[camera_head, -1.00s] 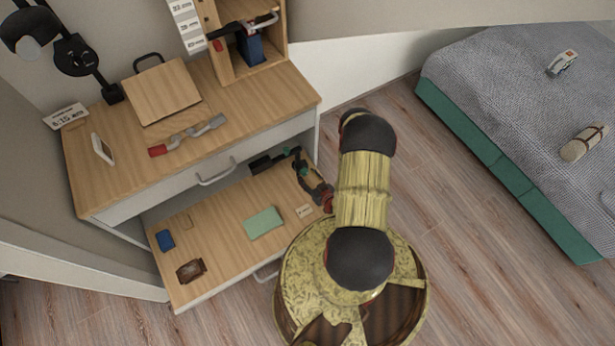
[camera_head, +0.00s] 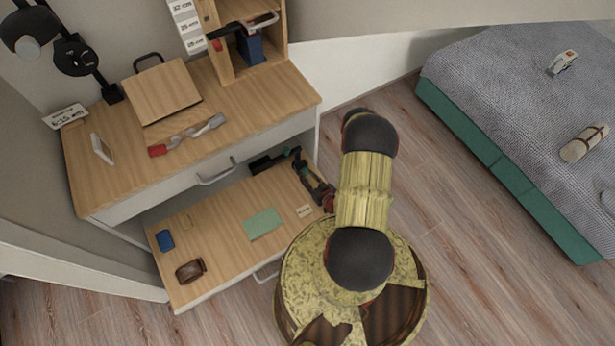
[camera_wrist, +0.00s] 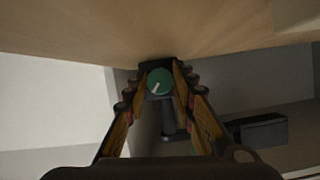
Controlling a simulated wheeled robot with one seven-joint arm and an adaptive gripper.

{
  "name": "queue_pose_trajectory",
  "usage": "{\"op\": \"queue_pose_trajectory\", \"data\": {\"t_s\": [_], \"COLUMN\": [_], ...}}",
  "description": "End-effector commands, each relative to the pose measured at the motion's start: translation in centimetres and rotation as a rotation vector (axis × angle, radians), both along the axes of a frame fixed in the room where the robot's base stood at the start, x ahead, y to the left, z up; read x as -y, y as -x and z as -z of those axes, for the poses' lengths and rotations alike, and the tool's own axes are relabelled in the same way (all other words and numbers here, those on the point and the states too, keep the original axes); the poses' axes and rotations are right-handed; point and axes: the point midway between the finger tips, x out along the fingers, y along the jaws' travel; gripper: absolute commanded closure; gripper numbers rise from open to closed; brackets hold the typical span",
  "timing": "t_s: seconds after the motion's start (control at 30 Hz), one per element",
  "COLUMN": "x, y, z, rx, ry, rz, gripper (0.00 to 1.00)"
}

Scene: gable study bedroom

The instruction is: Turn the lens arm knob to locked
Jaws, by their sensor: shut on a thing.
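A round green knob (camera_wrist: 159,82) with a pale pointer line sits on a dark mount in the wrist view. Its pointer slants toward the lower left. My gripper (camera_wrist: 160,88) has one finger on each side of the knob and is shut on it. In the head view my gripper (camera_head: 296,160) is at the right side of the open lower drawer, beside a dark object (camera_head: 262,163). The knob is too small there to read. I see no readable lock marking around it.
The pulled-out drawer (camera_head: 215,225) holds a green pad (camera_head: 263,223), a brown item (camera_head: 190,271) and a blue item (camera_head: 165,240). The wooden desk top (camera_head: 240,110) is close above on the left. A bed (camera_head: 500,90) stands at right, with clear floor between.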

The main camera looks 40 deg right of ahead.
Motion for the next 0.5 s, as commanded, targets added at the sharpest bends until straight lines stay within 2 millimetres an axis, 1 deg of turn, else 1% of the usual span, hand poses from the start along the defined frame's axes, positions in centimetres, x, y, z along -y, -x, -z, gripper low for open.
{"op": "queue_pose_trajectory", "data": {"t_s": [0.07,0.3,0.5], "x": [0.34,0.36,0.31], "y": [0.02,0.03,0.07], "z": [0.1,0.2,0.11], "rx": [0.018,0.068,0.08], "ry": [-0.063,-0.273,-0.336], "rz": [0.004,0.003,0.003], "gripper": [0.99,0.99,0.99]}}
